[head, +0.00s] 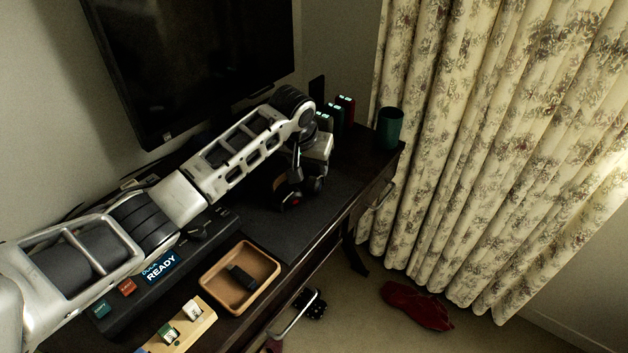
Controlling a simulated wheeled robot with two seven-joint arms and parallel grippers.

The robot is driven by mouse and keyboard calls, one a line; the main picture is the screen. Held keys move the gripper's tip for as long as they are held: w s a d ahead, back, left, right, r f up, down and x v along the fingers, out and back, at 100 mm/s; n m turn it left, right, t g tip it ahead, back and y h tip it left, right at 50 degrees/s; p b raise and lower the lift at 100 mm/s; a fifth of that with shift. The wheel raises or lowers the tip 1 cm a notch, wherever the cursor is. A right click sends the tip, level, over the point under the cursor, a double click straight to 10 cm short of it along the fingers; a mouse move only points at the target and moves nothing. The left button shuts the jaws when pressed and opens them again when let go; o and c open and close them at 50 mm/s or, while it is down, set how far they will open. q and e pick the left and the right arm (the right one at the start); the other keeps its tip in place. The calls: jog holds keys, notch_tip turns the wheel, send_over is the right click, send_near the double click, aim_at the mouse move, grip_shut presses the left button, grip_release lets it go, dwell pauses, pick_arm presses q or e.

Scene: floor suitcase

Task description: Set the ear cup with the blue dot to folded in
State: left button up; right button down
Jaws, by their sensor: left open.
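My left arm reaches in from the left over the dark desk. Its gripper (304,190) is low over the dark mat, with its fingers pointing down, and is open. A dark object with a small red spot (294,201) shows at the fingertips; I cannot tell whether it is part of a headphone or of my gripper. No ear cup with a blue dot can be made out; my arm and gripper hide part of the mat. My right gripper is not in view.
A wooden tray (209,285) holds a small black item (242,278). A dock with a READY screen (161,267) lies under my arm. Lit boxes (345,105) and a green cup (389,128) stand at the desk's far end. A dark red cloth (416,306) lies on the floor.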

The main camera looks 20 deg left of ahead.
aim_at(313, 179)
pick_arm(q)
jog(key=b+x, duration=0.1)
jog(key=x, duration=0.8)
jog(key=shift+w+b, duration=0.1)
jog(key=shift+b, duration=0.2)
jog(key=shift+c, duration=0.3)
jog(key=shift+a, duration=0.1)
jog(key=c, duration=0.9)
